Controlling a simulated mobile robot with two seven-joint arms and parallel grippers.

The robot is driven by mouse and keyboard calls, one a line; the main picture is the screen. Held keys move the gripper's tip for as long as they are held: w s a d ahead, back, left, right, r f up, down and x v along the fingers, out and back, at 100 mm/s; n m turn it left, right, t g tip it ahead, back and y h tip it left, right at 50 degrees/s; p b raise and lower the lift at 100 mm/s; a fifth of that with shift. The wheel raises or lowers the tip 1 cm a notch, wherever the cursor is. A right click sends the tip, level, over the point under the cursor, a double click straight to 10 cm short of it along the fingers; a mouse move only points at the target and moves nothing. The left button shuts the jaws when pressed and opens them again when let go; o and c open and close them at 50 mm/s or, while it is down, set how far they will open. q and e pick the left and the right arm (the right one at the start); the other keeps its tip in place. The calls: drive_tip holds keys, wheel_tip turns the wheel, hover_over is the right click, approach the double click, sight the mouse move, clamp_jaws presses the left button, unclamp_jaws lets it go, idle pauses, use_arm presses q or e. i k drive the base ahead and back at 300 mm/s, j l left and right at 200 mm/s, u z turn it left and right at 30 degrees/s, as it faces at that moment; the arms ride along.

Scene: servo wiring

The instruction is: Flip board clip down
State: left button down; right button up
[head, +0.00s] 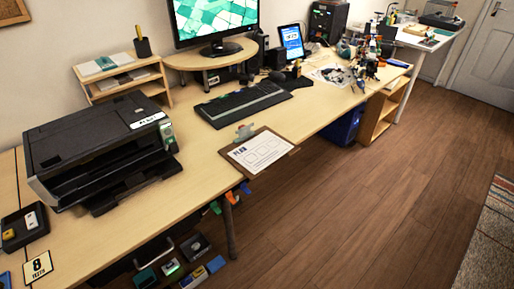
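A clipboard (284,139) with a white printed sheet (258,150) on it lies near the front edge of the wooden desk, a little right of the printer. Its metal clip (244,132) is at the back left end of the board and appears raised. Whether the clip presses on the paper is too small to tell. Neither of my grippers shows in the head view.
A black printer (95,150) stands on the desk at left, and a keyboard (243,103) lies behind the clipboard. A monitor (215,20) stands on a riser at the back. Tools clutter the far end. Coloured tabs (215,207) hang below the front edge.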

sight(243, 131)
drive_tip(key=i+l+u, duration=0.1)
drive_tip(key=u, duration=0.4)
drive_tip(key=l+u, duration=0.15)
drive_tip(key=u, duration=0.3)
drive_tip(key=l+u, duration=0.2)
drive_tip(key=u, duration=0.3)
drive_tip(key=l+u, duration=0.25)
drive_tip(key=l, duration=0.15)
drive_tip(key=l+u, duration=0.25)
drive_tip(key=l, duration=0.2)
drive_tip(key=k+l+u, duration=0.15)
drive_tip(key=l, duration=0.25)
drive_tip(key=k+l+u, duration=0.15)
drive_tip(key=l, duration=0.3)
drive_tip(key=k+l, duration=0.1)
drive_tip(key=l, duration=0.3)
drive_tip(key=k+l, duration=0.1)
drive_tip(key=l, duration=0.35)
drive_tip(key=k+l+u, duration=0.1)
drive_tip(key=l, duration=0.3)
drive_tip(key=k+l, duration=0.15)
drive_tip(key=l, duration=0.25)
drive_tip(key=k+l, duration=0.15)
drive_tip(key=l, duration=0.25)
